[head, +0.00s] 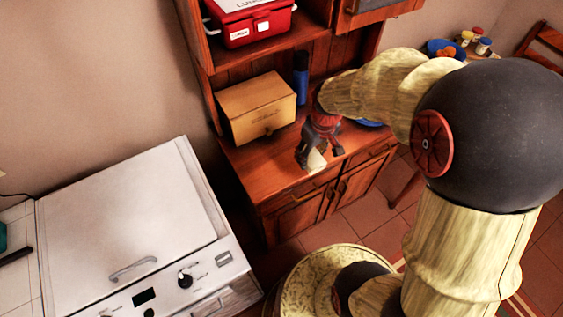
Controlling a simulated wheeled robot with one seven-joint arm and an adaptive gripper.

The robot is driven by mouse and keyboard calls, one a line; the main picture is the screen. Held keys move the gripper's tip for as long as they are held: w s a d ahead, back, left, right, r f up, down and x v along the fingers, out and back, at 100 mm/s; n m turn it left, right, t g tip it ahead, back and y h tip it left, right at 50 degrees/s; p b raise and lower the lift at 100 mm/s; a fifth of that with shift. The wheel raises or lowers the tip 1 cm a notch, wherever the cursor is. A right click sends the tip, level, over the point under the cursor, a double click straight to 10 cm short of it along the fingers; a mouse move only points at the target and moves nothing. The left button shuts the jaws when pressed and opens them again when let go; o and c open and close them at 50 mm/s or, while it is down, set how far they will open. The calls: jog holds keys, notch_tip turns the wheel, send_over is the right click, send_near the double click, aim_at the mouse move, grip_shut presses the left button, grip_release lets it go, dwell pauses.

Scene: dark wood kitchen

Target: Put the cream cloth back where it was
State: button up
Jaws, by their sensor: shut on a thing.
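The cream cloth (317,161) shows as a small pale patch at the fingertips of my gripper (319,153). My gripper points down over the front part of the wooden hutch's counter (262,160) and is shut on the cloth. Part of the cloth is hidden by the fingers. I cannot tell whether the cloth touches the counter.
A wooden box (257,107) stands left of my gripper, with a blue bottle (300,75) behind it. A blue dish (369,123) is partly hidden by my arm. A red lunch box (250,30) sits on the upper shelf. A white appliance (130,220) stands front left.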

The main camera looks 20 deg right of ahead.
jog(key=w+a+f+b, duration=0.1)
jog(key=w+a+f, duration=0.2)
jog(key=w+a, duration=0.15)
jog(key=b, duration=0.1)
send_over(281, 164)
jog(key=s, duration=0.1)
jog(key=f, duration=0.4)
jog(key=shift+s+d+f, duration=0.1)
jog(key=shift+d+f, duration=0.25)
jog(key=shift+a+f, duration=0.15)
jog(key=shift+f, duration=0.1)
jog(key=shift+w+a+f+b, duration=0.1)
jog(key=shift+f+b, duration=0.1)
jog(key=shift+f, duration=0.35)
jog(key=shift+w+d+f+b, duration=0.1)
jog(key=shift+f+b, duration=0.15)
jog(key=shift+f, duration=0.35)
jog(key=shift+w+a+f+b, duration=0.1)
jog(key=shift+f+b, duration=0.1)
jog(key=shift+f, duration=0.35)
jog(key=shift+f, duration=0.2)
jog(key=o, duration=1.1)
jog(key=shift+r, duration=0.15)
